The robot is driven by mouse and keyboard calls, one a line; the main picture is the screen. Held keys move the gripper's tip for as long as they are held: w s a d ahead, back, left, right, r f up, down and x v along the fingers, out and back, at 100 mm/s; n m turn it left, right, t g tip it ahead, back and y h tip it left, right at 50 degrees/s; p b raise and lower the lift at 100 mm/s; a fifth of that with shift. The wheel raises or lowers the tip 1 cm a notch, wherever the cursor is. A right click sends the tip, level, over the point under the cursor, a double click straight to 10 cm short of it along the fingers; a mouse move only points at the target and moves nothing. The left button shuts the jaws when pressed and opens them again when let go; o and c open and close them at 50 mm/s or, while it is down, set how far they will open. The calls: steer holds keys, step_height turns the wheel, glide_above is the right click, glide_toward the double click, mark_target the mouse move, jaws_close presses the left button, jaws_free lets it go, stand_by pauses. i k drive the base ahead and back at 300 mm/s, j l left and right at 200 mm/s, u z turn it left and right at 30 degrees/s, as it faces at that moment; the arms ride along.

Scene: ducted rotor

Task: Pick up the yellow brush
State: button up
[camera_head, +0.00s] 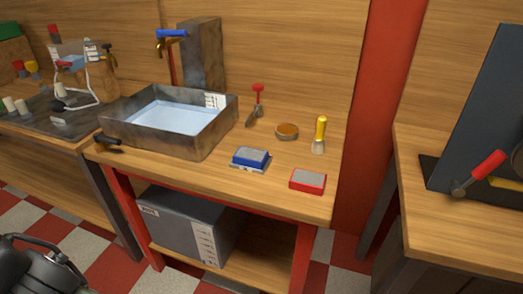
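The yellow brush (320,134) stands upright near the right end of the wooden workbench. It has a yellow handle on top and a pale head at the bottom, resting on the bench top. Nothing covers it. A dark, rounded mechanical part at the bottom left corner looks like part of my arm. My gripper's fingers cannot be made out there, and nothing of mine is near the brush.
A metal basin (188,142) with a blue-handled tap (172,34) stands left on the bench (215,172). A red-handled tool (257,100), a round tin (287,131), a blue block (251,157) and a red block (308,181) lie around the brush. A red post (378,110) rises behind right.

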mark_target(318, 148)
steer(key=i+j+z, duration=0.1)
steer(key=i+z, duration=0.25)
steer(key=i+j+z, duration=0.2)
steer(key=i+z, duration=0.15)
steer(key=i, duration=0.15)
steer(key=i+j+z, duration=0.35)
steer(key=i+l, duration=0.05)
